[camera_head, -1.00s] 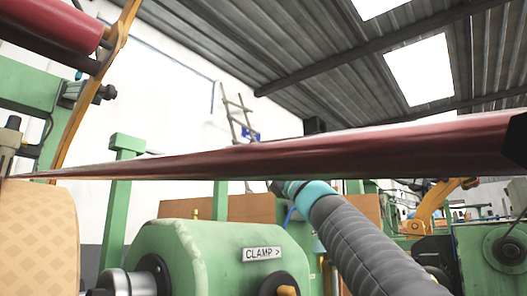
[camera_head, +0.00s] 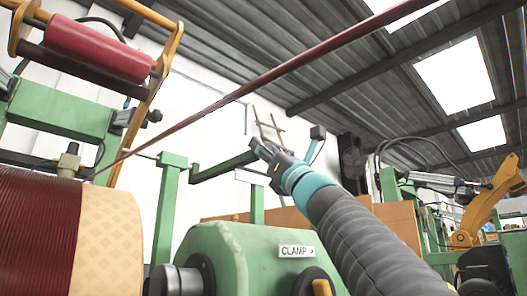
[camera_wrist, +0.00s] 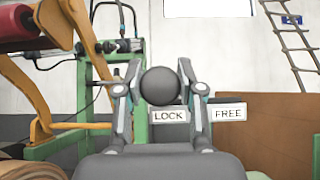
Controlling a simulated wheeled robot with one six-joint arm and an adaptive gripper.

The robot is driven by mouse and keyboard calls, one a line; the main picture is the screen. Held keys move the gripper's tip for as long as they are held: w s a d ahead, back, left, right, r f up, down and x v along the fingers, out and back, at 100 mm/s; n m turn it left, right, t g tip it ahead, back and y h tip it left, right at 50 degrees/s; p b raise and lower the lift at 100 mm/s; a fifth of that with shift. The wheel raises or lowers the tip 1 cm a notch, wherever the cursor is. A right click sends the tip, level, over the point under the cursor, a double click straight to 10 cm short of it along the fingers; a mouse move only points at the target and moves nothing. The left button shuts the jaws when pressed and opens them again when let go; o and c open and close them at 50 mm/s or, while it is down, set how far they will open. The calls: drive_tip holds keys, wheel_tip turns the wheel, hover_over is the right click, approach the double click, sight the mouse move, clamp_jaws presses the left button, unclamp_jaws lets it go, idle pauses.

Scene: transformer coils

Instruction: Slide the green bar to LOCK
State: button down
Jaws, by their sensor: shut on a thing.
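The green bar (camera_head: 226,167) slopes up to the right from a green post in the head view. My gripper (camera_head: 262,150) is at its right end. In the wrist view my gripper (camera_wrist: 160,88) is shut on a dark round knob (camera_wrist: 160,85), which appears to be the bar's end. The bar behind the knob is hidden there. The LOCK label (camera_wrist: 169,115) shows just below and right of the knob, and the FREE label (camera_wrist: 228,113) is farther right. In the head view a pale plate (camera_head: 244,175) under the bar is too small to read.
A long dark red strip (camera_head: 245,88) runs diagonally above my gripper. A red-wound coil (camera_head: 35,235) is at lower left. A green housing with a CLAMP label (camera_head: 296,251) is in front. A red roller (camera_head: 98,50) is at upper left. Brown panels stand behind.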

drive_tip(key=c, duration=0.7)
unclamp_jaws()
drive_tip(key=shift+s+a, duration=0.2)
drive_tip(key=shift+s, duration=0.05)
drive_tip(key=shift+d, duration=0.1)
drive_tip(key=shift+v, duration=5.95)
